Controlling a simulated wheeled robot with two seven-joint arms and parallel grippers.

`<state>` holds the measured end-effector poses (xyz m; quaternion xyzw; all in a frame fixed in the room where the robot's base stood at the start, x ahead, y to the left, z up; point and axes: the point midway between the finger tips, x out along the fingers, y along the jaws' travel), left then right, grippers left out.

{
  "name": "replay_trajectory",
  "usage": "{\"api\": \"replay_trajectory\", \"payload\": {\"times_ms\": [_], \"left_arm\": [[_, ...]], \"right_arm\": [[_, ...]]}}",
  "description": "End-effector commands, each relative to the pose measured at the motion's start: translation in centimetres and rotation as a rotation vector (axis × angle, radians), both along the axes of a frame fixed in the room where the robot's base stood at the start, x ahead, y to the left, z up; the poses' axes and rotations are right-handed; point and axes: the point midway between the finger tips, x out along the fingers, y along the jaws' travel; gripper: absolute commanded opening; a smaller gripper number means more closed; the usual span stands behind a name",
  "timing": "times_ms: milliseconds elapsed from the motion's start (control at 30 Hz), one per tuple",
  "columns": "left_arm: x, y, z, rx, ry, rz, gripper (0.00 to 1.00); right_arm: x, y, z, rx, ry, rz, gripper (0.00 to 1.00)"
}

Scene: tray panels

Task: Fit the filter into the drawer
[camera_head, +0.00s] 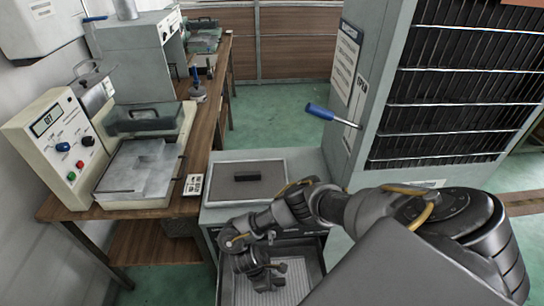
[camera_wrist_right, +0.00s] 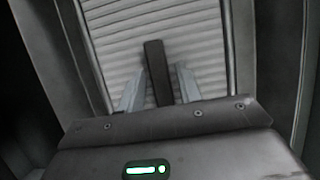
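The filter (camera_head: 296,274) is a pale pleated panel. It lies in the open drawer (camera_head: 318,262) at the bottom of the head view. The right wrist view shows the filter (camera_wrist_right: 208,32) close up, with a dark bar handle (camera_wrist_right: 157,72) standing out from it. My right gripper (camera_head: 262,283) reaches down into the drawer, over the filter. In the right wrist view its two fingers (camera_wrist_right: 160,88) stand on either side of the bar, with narrow gaps showing at the tips. Part of the filter is hidden by my arm and gripper. My left gripper is not in view.
The drawer's grey walls (camera_wrist_right: 243,50) stand close around the filter. Above the drawer is a cabinet top (camera_head: 218,215) with a dark-handled panel. A tall grey unit (camera_head: 375,110) with a blue lever (camera_head: 320,112) stands to the right. A wooden bench (camera_head: 205,130) with equipment is on the left.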

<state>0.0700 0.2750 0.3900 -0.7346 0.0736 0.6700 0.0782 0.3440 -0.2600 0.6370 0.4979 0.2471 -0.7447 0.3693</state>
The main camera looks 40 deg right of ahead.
Motion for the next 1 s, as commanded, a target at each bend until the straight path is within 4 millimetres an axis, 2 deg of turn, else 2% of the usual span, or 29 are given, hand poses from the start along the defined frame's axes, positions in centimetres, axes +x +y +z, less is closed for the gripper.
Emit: {"api": "replay_trajectory", "payload": {"times_ms": [367, 467, 700, 1000], "left_arm": [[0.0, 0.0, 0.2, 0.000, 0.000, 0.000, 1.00], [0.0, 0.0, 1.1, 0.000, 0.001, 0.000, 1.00], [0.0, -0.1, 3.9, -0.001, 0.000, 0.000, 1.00], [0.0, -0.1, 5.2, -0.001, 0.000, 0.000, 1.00]], "right_arm": [[0.0, 0.0, 0.4, 0.001, -0.001, 0.000, 0.41], [0.3, 0.4, 1.6, 0.001, -0.002, 0.001, 0.41], [1.6, 1.8, 6.5, 0.001, -0.003, 0.003, 0.41], [2.6, 3.4, 10.5, 0.001, -0.002, 0.003, 0.41]]}}
